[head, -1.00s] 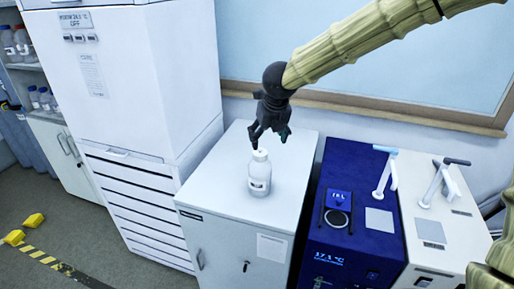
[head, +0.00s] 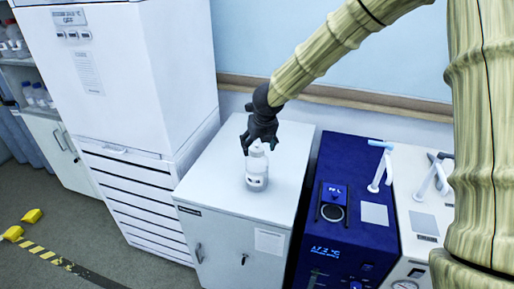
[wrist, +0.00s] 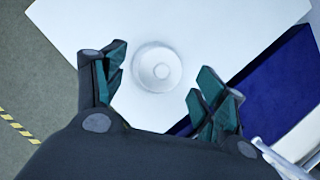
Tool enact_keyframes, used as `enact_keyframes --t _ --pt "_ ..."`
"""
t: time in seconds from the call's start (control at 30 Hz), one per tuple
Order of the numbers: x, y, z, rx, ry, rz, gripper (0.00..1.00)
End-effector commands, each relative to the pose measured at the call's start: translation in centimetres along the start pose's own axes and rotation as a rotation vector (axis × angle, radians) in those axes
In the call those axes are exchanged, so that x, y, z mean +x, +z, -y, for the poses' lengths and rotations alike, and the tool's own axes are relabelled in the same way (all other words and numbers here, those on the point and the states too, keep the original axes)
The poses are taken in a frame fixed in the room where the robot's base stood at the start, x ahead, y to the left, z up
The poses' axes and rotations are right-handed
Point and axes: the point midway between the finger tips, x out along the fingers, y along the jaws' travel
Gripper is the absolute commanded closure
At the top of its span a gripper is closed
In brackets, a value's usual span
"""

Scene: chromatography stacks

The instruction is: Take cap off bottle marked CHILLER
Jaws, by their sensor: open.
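A white bottle (head: 257,178) with a dark-marked label stands upright on the white cabinet (head: 215,180); I cannot read the label. In the wrist view the bottle (wrist: 144,84) is seen from above, with its pale round cap (wrist: 161,71) in the middle. My gripper (head: 257,146) is above the bottle, its fingertips close to the cap in the head view. In the wrist view my gripper (wrist: 158,78) is open, with a finger on either side of the bottle and a gap on both sides. Whether it touches the cap is hidden in the head view.
A blue instrument (head: 345,245) and a white instrument (head: 420,185) with pale arms stand right of the cabinet. A tall white unit (head: 130,75) stands left. Shelves hold several bottles (head: 38,95) at far left. The cabinet top around the bottle is clear.

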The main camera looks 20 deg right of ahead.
Motion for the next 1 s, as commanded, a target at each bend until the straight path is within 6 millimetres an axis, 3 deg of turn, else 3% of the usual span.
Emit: enact_keyframes --t 0.2,0.47,0.7,1.0 --pt "1.8 0.0 0.0 0.0 0.0 -0.001 0.29" --pt "2.0 -0.1 0.0 0.001 0.0 0.0 0.29" --pt "1.9 -0.1 0.0 0.001 0.0 -0.001 0.7" --pt "1.9 0.0 0.0 0.001 0.0 0.0 0.7"
